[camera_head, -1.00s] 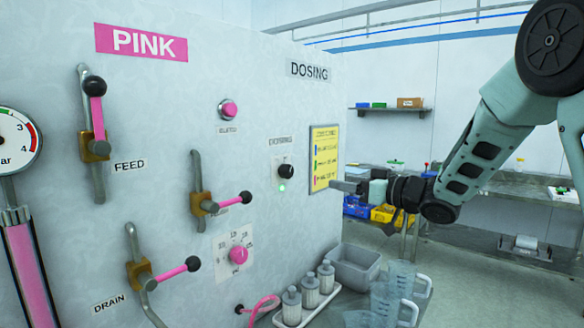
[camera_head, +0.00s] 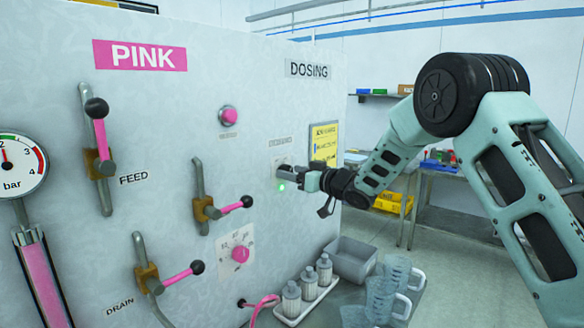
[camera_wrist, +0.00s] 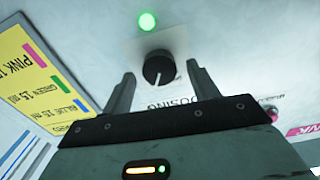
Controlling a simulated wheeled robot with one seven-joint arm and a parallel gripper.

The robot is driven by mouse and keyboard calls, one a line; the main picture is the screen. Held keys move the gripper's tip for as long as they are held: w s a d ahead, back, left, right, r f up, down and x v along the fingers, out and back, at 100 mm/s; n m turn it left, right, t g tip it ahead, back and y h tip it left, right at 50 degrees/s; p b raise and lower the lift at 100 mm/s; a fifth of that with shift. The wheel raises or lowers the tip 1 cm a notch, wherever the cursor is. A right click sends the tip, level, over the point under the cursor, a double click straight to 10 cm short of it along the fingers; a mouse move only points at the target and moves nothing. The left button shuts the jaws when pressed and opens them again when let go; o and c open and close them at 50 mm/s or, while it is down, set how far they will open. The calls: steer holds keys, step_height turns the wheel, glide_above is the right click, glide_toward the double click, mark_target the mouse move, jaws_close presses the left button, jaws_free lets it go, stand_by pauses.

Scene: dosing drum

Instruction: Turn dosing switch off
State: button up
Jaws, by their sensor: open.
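The dosing switch is a round black knob (camera_wrist: 158,69) with a white pointer line, on a pale plate of the panel. In the wrist view its line points down towards my gripper's body. A green lamp (camera_wrist: 147,21) beside it is lit, and it also glows in the head view (camera_head: 281,187). My gripper (camera_wrist: 160,78) is open, with one finger on each side of the knob; I cannot tell whether they touch it. In the head view my gripper (camera_head: 298,178) is at the panel and hides the knob.
The panel also carries a pink button (camera_head: 229,116), a pink dial (camera_head: 240,254), several levers such as the feed lever (camera_head: 101,135), and a yellow chart (camera_head: 324,143). Below stand a tray of bottles (camera_head: 307,292), a grey bin (camera_head: 352,258) and clear jugs (camera_head: 381,298).

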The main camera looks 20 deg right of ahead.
steer(key=shift+w+a, duration=0.3)
steer(key=shift+w, duration=0.1)
steer(key=c, duration=1)
